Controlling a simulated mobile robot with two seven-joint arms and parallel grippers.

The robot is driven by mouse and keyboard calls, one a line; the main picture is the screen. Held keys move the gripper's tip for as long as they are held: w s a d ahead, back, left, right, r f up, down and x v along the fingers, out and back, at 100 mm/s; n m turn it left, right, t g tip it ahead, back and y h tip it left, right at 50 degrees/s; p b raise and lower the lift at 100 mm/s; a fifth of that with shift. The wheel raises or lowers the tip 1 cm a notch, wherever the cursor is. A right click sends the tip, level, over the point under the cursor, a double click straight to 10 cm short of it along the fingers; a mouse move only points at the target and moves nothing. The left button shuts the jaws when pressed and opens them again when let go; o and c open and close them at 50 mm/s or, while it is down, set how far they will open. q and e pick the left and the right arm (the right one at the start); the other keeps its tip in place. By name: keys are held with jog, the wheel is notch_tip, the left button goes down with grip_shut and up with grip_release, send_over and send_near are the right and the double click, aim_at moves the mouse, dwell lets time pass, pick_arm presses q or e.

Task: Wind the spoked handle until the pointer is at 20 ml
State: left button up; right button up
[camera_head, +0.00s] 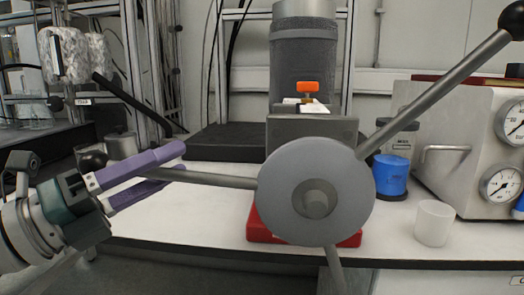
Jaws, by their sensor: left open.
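The spoked handle has a large grey round hub (288,215) in the middle of the view. One spoke rises to the upper right and ends in a black knob (512,18). A second spoke (220,180) runs left to a black knob (93,160), and a third runs down out of view. My left gripper (176,166), with purple fingers, is open at the left spoke. Its upper finger crosses in front of part of that spoke; I cannot tell whether they touch. No pointer or ml scale is readable. My right gripper is not in view.
A red base (262,232) shows behind the hub on the white bench. A metal box with gauges (499,186) is at the far right. The bench front left of the hub is clear.

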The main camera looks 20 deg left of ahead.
pick_arm(q)
jog(key=shift+x, duration=0.95)
jog(key=shift+c, duration=0.3)
grip_shut()
dwell(0.4)
